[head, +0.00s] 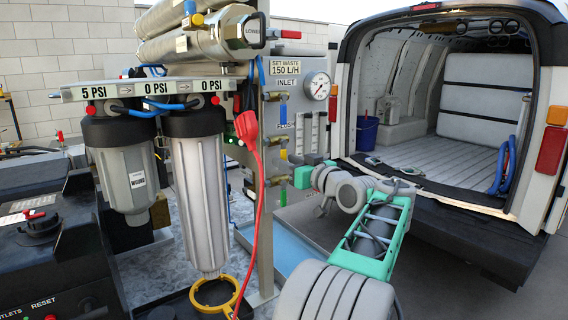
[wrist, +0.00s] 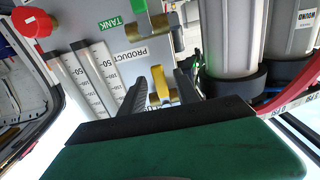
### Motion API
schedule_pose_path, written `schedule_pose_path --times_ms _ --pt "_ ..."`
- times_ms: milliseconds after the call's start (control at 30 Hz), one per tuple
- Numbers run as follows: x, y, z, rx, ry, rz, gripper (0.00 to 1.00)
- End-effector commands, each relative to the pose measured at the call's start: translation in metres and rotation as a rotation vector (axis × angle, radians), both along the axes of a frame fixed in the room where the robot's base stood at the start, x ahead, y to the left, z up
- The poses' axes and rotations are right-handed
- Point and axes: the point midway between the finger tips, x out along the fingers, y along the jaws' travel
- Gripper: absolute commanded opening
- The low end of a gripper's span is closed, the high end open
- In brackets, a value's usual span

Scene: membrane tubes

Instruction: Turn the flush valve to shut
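In the head view a FLUSH label (head: 284,127) is on the grey valve panel, just below a blue valve handle (head: 283,109). Which handle it names is hard to tell. A yellow handle (head: 284,153) sits lower on the panel. My gripper (head: 301,178) is at the panel's lower part, its fingers hard to make out there. In the wrist view my gripper (wrist: 158,95) is open, with dark fingers either side of a yellow handle (wrist: 160,82) near a PRODUCT label (wrist: 145,52). Contact cannot be told. A green handle (wrist: 139,8) and TANK label (wrist: 110,22) are beyond.
Flow tubes (wrist: 83,82) and a red knob (wrist: 31,22) are beside the handles in the wrist view. A red hose (head: 260,190) and filter housings (head: 200,190) stand left of the panel. An open van (head: 440,185) is at right.

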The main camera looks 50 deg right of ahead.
Motion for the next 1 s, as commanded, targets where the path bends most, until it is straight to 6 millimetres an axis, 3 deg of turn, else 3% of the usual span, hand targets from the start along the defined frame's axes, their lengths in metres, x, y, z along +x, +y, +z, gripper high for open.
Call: schedule_pose_path --times_ms 100,300,733,800,867,967,1000 --pt "-0.027 0.007 -0.004 -0.001 0.000 -0.006 0.38" --pt "-0.053 0.016 -0.002 0.000 0.000 -0.001 0.38" --pt "-0.054 0.018 -0.003 0.012 0.007 0.001 0.38" --pt "-0.055 0.017 -0.019 0.043 0.065 0.000 0.38" --pt "-0.064 0.002 -0.043 0.087 0.148 -0.052 0.38" --pt "-0.089 -0.024 -0.111 0.238 0.290 -0.172 0.38" --pt "-0.103 -0.030 -0.143 0.313 0.347 -0.223 0.38"
